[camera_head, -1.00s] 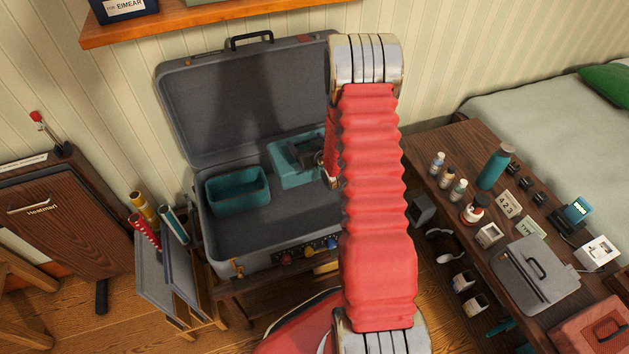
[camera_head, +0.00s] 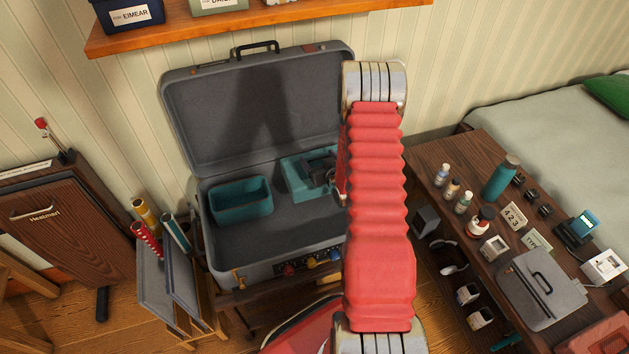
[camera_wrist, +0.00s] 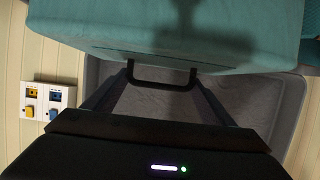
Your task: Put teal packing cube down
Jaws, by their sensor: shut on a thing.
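The teal packing cube (camera_head: 297,181) is at the right rear of the open grey suitcase (camera_head: 275,235), partly behind my arm. My gripper (camera_head: 322,172) is shut on it from above. In the wrist view the cube (camera_wrist: 190,28) fills the top, and a dark handle-like bar lies between the fingers (camera_wrist: 160,80). I cannot tell whether the cube's underside touches the suitcase floor.
An open teal bin (camera_head: 241,202) sits left of the cube in the suitcase. The raised lid (camera_head: 255,110) stands behind, below a wooden shelf (camera_head: 250,25). The suitcase floor in front is clear. A table (camera_head: 450,150) with a teal bottle (camera_head: 501,178) stands to the right.

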